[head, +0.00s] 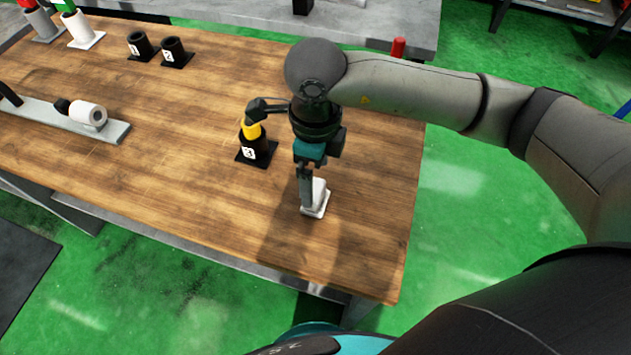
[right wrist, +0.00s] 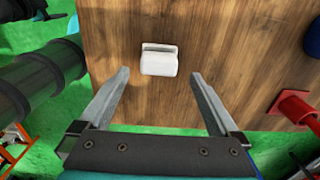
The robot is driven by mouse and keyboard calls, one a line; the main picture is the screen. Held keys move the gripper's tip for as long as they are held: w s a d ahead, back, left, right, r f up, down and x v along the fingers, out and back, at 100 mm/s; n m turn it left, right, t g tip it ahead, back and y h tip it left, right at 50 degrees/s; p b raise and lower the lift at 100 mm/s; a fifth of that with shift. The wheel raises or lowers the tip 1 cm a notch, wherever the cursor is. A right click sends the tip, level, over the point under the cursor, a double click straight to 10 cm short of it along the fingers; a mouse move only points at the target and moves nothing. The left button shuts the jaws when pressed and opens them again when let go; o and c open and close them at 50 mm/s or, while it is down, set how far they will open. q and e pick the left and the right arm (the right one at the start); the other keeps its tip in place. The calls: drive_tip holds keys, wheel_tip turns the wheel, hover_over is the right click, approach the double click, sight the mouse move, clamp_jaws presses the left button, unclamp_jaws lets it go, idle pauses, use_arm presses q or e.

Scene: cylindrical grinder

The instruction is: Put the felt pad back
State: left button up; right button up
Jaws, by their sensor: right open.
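A white block that looks like the felt pad (head: 319,192) stands on a small white base (head: 316,211) near the right front of the wooden table. In the right wrist view the white pad (right wrist: 159,64) lies ahead, between and slightly beyond the fingertips. My right gripper (head: 306,196) points down beside the pad, and its fingers hide part of it. In the right wrist view my right gripper (right wrist: 160,78) has its fingers wide apart with nothing held. My left gripper is not in view.
A black numbered holder (head: 255,150) with a yellow-and-black tool stands just left of my right gripper. The table's front middle is clear.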

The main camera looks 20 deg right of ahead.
sight(315, 189)
wheel_tip(315, 189, up, 7)
drive_tip(key=shift+r, duration=0.15)
idle(0.6)
